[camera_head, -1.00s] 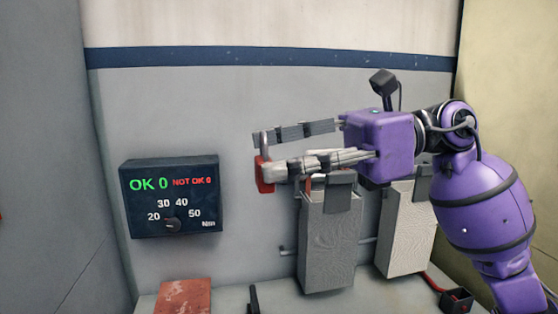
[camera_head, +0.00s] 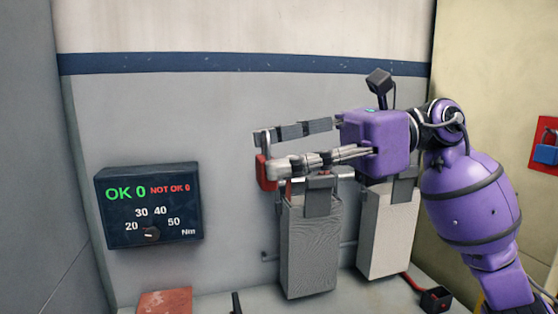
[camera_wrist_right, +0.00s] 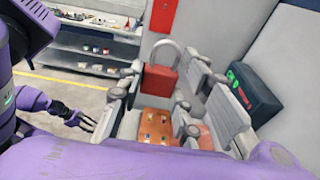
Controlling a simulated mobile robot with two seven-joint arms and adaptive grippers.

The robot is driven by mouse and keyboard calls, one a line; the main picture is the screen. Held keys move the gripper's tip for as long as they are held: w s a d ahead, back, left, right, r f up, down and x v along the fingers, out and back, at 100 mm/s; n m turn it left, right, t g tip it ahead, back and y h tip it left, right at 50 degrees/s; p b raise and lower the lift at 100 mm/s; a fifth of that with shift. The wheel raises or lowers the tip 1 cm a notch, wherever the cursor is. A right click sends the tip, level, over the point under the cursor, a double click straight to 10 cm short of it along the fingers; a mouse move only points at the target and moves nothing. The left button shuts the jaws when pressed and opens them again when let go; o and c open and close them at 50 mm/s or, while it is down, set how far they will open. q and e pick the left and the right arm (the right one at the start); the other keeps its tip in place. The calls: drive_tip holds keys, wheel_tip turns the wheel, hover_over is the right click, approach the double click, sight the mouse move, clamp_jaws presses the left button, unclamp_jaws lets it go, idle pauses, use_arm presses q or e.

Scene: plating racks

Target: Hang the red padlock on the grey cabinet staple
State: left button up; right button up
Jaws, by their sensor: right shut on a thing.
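The red padlock shows at the fingertips of my right gripper (camera_head: 270,150) in the head view, where its red body (camera_head: 262,172) is partly hidden by the lower finger. In the right wrist view, the padlock (camera_wrist_right: 160,80) hangs between the fingers, with its grey shackle upward. My right gripper is shut on it, in front of the grey wall. My left gripper (camera_wrist_right: 77,117) seems to show small at the left of the right wrist view; its opening is unclear. I cannot make out the grey cabinet staple.
Two grey boxes (camera_head: 310,250) with clips hang on the wall below my right gripper. A dark torque display (camera_head: 150,205) is at the left. A red board at the far right holds a blue padlock (camera_head: 545,153). A red plate (camera_head: 165,302) lies on the ledge.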

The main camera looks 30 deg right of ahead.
drive_tip(key=shift+d, duration=0.15)
drive_tip(key=shift+f+v, duration=0.15)
drive_tip(key=shift+v, duration=0.75)
drive_tip(key=shift+f+v, duration=0.1)
drive_tip(key=shift+v, duration=0.75)
drive_tip(key=shift+s, duration=0.1)
